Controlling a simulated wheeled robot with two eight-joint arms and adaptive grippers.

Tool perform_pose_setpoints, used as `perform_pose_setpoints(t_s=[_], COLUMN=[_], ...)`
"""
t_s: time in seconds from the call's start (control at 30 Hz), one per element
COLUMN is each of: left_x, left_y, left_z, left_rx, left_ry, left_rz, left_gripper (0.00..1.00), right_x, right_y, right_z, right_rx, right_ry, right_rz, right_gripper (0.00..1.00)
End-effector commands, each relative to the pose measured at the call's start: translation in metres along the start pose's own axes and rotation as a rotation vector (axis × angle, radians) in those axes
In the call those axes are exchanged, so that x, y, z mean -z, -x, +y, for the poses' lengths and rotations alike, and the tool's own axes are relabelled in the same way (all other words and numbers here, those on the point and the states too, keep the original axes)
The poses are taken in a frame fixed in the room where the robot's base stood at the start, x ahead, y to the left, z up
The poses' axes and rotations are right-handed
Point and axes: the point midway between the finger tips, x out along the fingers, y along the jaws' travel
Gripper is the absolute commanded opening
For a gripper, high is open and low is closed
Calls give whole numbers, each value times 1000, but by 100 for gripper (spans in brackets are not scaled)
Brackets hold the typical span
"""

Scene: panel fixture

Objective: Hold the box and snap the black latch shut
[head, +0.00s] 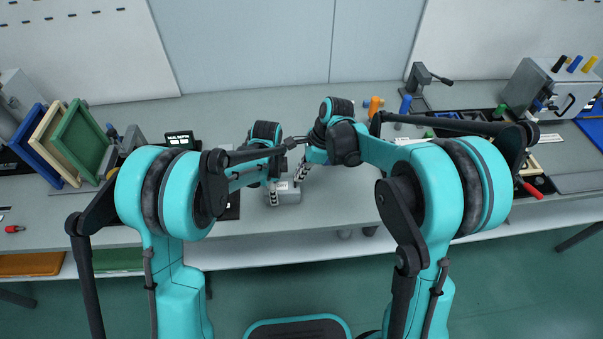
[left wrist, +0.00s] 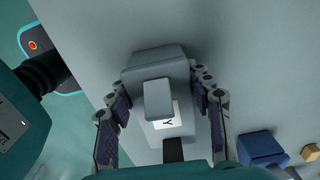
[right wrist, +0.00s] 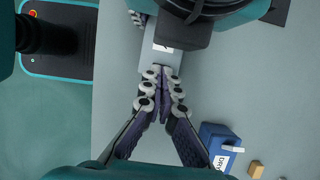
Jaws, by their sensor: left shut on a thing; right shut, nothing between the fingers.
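The grey box (head: 289,192) sits on the bench near its front edge. In the left wrist view the box (left wrist: 155,62) has a raised grey block (left wrist: 158,98) and a white label marked Y. My left gripper (head: 272,195) is shut on the box, with one finger along each side. A small black piece (left wrist: 173,150) shows past the label; I cannot tell if it is the latch. My right gripper (head: 299,173) is shut and empty; in the right wrist view its fingertips (right wrist: 162,76) are together at the end of the box (right wrist: 158,60), where they hide part of it.
A blue bin (right wrist: 220,140) with a white label and a small tan block (right wrist: 256,169) stand beside the box. Coloured frames (head: 78,140) lean at the left; a grey machine (head: 545,88) stands at the right. The bench behind the arms is mostly clear.

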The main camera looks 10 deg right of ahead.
Motion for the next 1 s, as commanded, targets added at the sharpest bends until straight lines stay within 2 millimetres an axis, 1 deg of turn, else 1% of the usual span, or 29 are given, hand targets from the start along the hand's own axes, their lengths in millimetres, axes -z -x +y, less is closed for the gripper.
perform_pose_setpoints(t_s=[0.43,0.8,1.0], left_x=[0,0,0], left_y=[0,0,0], left_z=[0,0,0], left_rx=[0,0,0], left_ry=[0,0,0], left_rz=[1,0,0], left_gripper=[6,6,6], right_x=[0,-5,-5], right_y=[1,14,15], right_z=[0,0,0], right_rx=[0,0,0], right_ry=[0,0,0], right_rz=[0,0,0], right_gripper=[0,0,0])
